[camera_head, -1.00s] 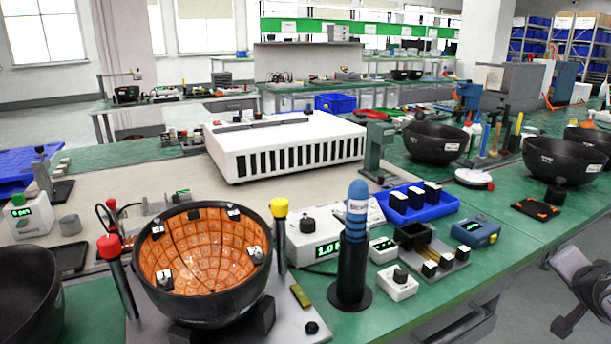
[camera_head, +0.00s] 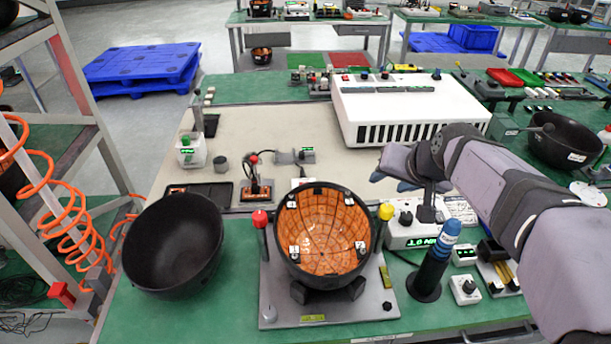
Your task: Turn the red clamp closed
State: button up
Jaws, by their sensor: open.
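The red clamp (camera_head: 260,219) is a dark upright post with a red knob on top, at the left side of the fixture base (camera_head: 281,299). The base carries a black bowl (camera_head: 322,276) lined with orange, gridded boards (camera_head: 327,232). A similar post with a yellow knob (camera_head: 385,212) stands at the bowl's right side. My gripper (camera_head: 390,179) is open and empty, up and to the right of the bowl, apart from the red clamp. Whether the red clamp's lower end touches the bowl is too small to tell.
An empty black bowl (camera_head: 172,245) stands left of the fixture. A dark post with a blue top (camera_head: 436,262) and a white box with a green display (camera_head: 411,237) stand right. A small red-handled device (camera_head: 256,187) is behind the fixture.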

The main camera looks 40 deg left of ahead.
jog(key=s+a+r+n+g+p, duration=0.1)
jog(key=s+a+r+n+p, duration=0.15)
jog(key=s+a, duration=0.35)
jog(key=s+a+r+n+g+p, duration=0.1)
jog(key=s+a+r+n+p, duration=0.2)
jog(key=s, duration=0.5)
jog(key=n+h+p, duration=0.1)
jog(key=h+p, duration=0.1)
jog(key=p, duration=0.2)
send_near(259, 215)
jog(key=shift+g, duration=0.3)
jog(key=shift+w+p+x, duration=0.15)
jog(key=shift+p+x, duration=0.3)
jog(key=shift+x, duration=1.6)
jog(key=shift+w+p+x, duration=0.2)
jog(key=shift+p+x, duration=0.25)
jog(key=shift+x, duration=1.55)
grip_shut()
